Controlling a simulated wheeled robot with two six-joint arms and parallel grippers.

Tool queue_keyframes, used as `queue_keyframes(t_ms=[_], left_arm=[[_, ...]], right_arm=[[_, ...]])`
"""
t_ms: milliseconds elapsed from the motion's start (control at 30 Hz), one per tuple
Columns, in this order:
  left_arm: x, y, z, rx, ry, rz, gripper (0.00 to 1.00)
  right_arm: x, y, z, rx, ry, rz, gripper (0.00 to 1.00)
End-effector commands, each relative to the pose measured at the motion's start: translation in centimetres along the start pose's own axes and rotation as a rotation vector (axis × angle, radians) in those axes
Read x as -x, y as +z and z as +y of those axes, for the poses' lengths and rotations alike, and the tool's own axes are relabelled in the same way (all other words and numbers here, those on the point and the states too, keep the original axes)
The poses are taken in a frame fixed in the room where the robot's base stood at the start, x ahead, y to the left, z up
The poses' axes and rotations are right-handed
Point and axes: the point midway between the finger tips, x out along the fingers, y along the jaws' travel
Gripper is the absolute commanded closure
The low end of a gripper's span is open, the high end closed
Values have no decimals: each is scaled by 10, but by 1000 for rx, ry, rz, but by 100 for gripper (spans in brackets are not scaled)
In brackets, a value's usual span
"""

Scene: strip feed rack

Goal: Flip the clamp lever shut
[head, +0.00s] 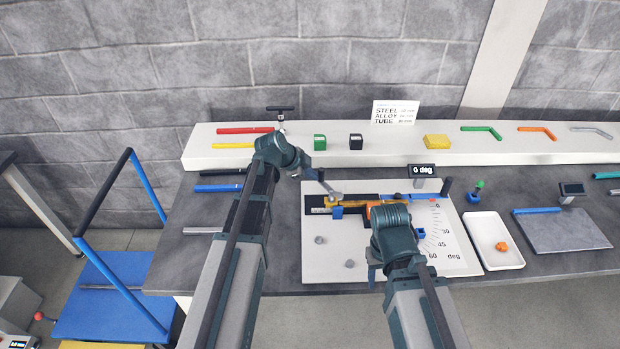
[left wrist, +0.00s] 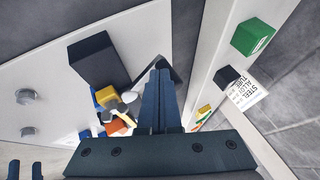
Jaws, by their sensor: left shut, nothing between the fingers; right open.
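The clamp (head: 337,211) has a blue base and sits at the left part of the bending fixture, on a white plate (head: 290,268). Its grey lever (head: 330,190) slants up and left towards a dark end by my left gripper (head: 308,172). In the left wrist view my left gripper (left wrist: 160,105) is shut and empty, just beside the clamp's light lever parts (left wrist: 130,97). Its fingers partly cover a dark piece behind them; contact cannot be told. My right gripper (head: 374,274) is open over the plate's front. My right wrist hides part of the fixture.
Two grey pegs (head: 320,240) stand on the plate. A display (head: 423,170) reads 0 deg. A white tray (head: 490,262) with an orange piece lies to the right. The back shelf (head: 290,160) holds coloured rods, green and black cubes and a sign.

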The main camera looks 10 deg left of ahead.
Motion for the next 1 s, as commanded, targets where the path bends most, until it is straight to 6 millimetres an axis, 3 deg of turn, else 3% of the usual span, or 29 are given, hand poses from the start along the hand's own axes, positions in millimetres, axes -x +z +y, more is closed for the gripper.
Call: queue_keyframes(t_ms=[167, 600, 1000], left_arm=[[-9, -1, -17, -214, 115, 117, 100], [-26, -18, -32, -492, 263, 265, 100], [-33, -28, -34, -532, 283, 285, 100]], right_arm=[[0, 0, 0, 0, 0, 0, 50], [0, 0, 0, 0, 0, 0, 50], [0, 0, 0, 0, 0, 0, 50]])
